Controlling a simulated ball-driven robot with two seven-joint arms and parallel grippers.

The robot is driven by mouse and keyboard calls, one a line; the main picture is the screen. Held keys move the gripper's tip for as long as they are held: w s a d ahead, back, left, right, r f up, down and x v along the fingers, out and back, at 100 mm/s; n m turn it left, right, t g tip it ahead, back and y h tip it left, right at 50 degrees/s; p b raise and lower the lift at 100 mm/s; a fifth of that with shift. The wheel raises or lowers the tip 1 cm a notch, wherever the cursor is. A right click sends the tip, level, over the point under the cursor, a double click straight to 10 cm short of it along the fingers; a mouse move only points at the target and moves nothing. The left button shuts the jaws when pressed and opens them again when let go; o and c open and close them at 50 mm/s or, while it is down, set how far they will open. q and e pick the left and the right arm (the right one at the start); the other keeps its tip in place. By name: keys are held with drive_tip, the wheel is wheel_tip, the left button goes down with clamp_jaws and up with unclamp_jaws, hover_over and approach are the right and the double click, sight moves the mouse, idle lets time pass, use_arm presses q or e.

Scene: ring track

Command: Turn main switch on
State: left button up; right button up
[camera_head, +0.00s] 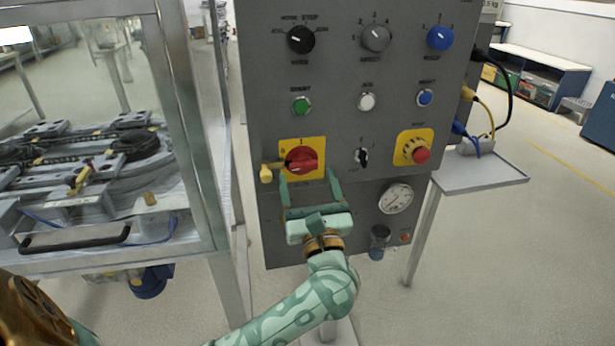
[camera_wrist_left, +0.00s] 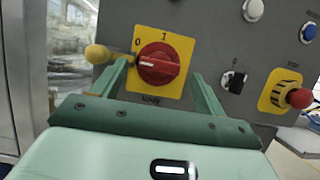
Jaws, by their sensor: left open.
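The main switch (camera_head: 302,160) is a red rotary knob on a yellow plate, on the left of the grey control panel (camera_head: 335,120). In the left wrist view the red knob (camera_wrist_left: 159,64) has its white mark pointing left, towards the 0 side; a 1 is printed above it. A yellow padlock-like piece (camera_head: 266,174) sits at the plate's left edge. My left gripper (camera_head: 310,177) is open, its two green fingers just below and either side of the knob. In the left wrist view the fingers (camera_wrist_left: 160,85) flank the plate's lower part; I cannot tell whether they touch it. My right gripper is not in view.
The panel also carries a green button (camera_head: 302,106), a black key switch (camera_head: 361,156), a red emergency stop (camera_head: 421,155) and a gauge (camera_head: 396,198). A framed glass enclosure (camera_head: 205,150) stands close on the left. A small shelf (camera_head: 480,178) juts out on the right.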

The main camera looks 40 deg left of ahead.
sight(303, 164)
use_arm(q)
drive_tip(key=shift+x, duration=1.1)
drive_tip(key=c, duration=1)
drive_tip(key=shift+s, duration=0.1)
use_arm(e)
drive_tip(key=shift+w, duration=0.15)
